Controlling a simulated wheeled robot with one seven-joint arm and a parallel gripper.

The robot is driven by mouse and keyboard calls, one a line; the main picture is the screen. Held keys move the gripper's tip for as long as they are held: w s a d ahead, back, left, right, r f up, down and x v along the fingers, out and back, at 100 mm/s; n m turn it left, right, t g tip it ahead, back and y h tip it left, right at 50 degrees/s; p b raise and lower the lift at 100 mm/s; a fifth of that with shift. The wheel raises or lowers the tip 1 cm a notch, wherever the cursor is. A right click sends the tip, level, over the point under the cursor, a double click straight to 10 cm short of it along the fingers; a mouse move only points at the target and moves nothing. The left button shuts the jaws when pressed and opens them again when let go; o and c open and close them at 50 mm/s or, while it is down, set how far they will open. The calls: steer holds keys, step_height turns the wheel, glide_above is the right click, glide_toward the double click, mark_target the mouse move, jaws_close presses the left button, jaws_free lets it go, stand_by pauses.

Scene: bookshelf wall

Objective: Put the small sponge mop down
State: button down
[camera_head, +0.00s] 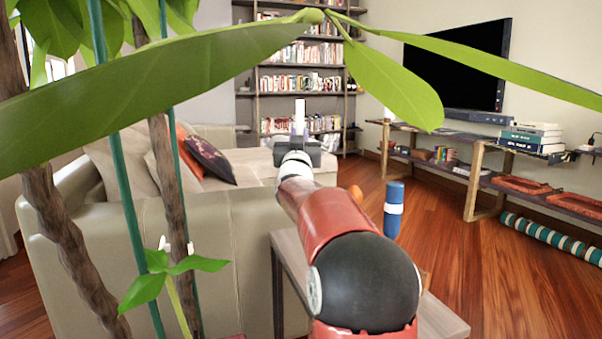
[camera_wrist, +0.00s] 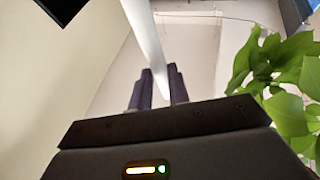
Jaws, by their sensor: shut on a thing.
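My gripper (camera_head: 299,138) is raised ahead of me at the end of my red arm, with the sofa and bookshelf behind it in the head view. It is shut on a slim white thing, which I take to be the small sponge mop (camera_head: 300,112), standing upright above the jaws. In the wrist view the two dark fingers of my gripper (camera_wrist: 160,78) close around the white shaft of the mop (camera_wrist: 146,38), which runs up out of the picture. No sponge head is clearly visible in either view.
A beige sofa (camera_head: 207,248) lies ahead and left. A small table (camera_head: 437,318) is partly hidden under my arm, with a blue cylinder (camera_head: 394,196) close by. Plant leaves (camera_head: 165,90) cross the head view. A low shelf (camera_head: 440,135) and open wooden floor (camera_head: 440,260) are right.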

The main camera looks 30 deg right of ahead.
step_height(320, 180, down, 7)
stand_by(0.4)
steer(key=shift+f+b, duration=0.2)
steer(key=shift+b, duration=0.2)
steer(key=c, duration=1.3)
jaws_free()
steer(key=shift+r, duration=0.15)
steer(key=b+v, duration=0.2)
steer(key=v, duration=1)
